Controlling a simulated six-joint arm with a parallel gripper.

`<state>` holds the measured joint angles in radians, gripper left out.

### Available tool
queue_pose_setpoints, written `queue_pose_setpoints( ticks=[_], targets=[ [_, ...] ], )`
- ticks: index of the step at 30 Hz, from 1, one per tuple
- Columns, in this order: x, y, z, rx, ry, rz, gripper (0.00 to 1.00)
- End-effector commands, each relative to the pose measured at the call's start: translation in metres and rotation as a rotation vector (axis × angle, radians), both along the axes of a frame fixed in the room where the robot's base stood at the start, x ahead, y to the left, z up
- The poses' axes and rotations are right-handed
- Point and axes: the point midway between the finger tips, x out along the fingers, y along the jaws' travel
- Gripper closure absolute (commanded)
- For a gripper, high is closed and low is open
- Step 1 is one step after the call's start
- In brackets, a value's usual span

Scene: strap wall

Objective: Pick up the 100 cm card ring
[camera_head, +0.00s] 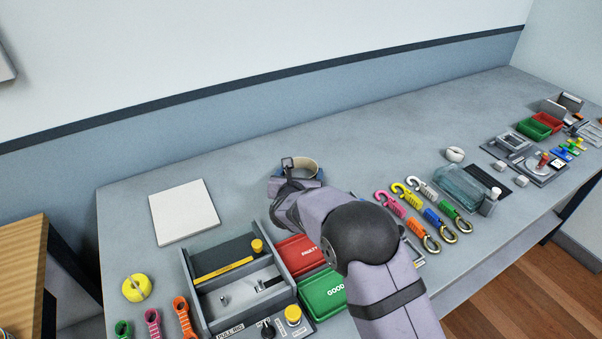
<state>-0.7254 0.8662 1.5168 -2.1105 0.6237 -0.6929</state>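My gripper (291,181) is over the middle of the grey bench, seen from behind, with my arm covering much of it. A beige ring-shaped band (306,165) with a dark buckle-like part shows just beyond it, close to or touching the fingers. I cannot tell whether this is the 100 cm card ring, as no length marking is readable. The fingertips are mostly hidden, so I cannot see whether they are closed on the band.
A white square sheet (184,211) lies at left. A grey case (207,317), a red tray (300,256) and a green tray (322,291) stand in front. Several coloured hooks (411,196) and a clear box (459,188) lie at right. The back of the bench (390,125) is clear.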

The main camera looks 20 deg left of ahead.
Motion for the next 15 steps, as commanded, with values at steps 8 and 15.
queue_pose_setpoints(
  ticks=[8,15],
  targets=[
    [-0.0003,0.0001,0.0002,0.000,0.000,0.000,0.46],
    [-0.0001,0.0001,0.0035,0.000,-0.001,0.000,0.46]
  ],
)
